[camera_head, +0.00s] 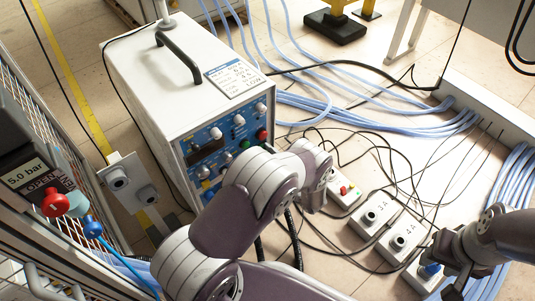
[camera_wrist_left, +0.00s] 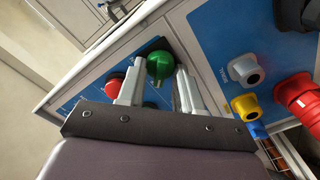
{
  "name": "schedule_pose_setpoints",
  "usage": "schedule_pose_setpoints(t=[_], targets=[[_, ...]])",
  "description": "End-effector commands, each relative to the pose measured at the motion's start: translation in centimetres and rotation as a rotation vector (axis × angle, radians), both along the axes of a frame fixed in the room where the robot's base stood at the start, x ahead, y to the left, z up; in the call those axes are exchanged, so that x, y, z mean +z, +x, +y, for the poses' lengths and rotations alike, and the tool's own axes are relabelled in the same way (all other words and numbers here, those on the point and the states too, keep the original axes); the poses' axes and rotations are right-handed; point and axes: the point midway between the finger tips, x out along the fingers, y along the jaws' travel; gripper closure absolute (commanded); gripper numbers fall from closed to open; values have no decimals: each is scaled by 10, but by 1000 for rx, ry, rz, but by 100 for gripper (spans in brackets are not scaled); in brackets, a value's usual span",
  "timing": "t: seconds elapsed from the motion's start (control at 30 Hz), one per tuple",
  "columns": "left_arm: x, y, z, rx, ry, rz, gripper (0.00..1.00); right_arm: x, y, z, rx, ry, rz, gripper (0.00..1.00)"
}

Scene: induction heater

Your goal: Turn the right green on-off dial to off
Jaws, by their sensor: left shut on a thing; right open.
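The green dial (camera_wrist_left: 159,66) is on the heater's blue front panel in the left wrist view, with a red button (camera_wrist_left: 141,83) beside it. My left gripper (camera_wrist_left: 158,84) has one finger on each side of the green dial and is shut on it. In the head view my left arm covers part of the panel, and the left fingertips cannot be made out. The induction heater (camera_head: 150,90) is a white box with a dark handle. My right gripper (camera_head: 455,283) is open and empty at the lower right, close to a blue-topped box (camera_head: 420,279).
Small socket boxes (camera_head: 372,214) and loose black cables lie on the floor right of the heater. Blue hoses (camera_head: 400,124) run behind them. A metal cage with a red knob (camera_head: 55,204) stands at the left.

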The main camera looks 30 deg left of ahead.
Motion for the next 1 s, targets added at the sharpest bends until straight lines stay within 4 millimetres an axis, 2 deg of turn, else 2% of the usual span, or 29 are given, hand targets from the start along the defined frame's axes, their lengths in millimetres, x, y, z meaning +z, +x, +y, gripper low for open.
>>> schedule_pose_setpoints(t=[0.5, 0.53, 0.57, 0.6, 0.87, 1.0], targets=[[-1, -1, 0, 0, -7, -12, 96, 0, 0, 0, 0, 0, 0, 57], [-1, -1, 0, 0, -7, -12, 55, 0, 0, 0, 0, 0, 0, 57], [-1, -1, 0, 0, -7, -12, 46, 0, 0, 0, 0, 0, 0, 57], [-1, -1, 0, 0, -7, -12, 41, 0, 0, 0, 0, 0, 0, 57], [0, -1, -1, 0, -5, -13, 41, 1, 0, 0, 0, 0, 0, 57], [3, -5, -15, -4, -6, -14, 41, 10, 0, 0, 0, 0, 0, 57]])
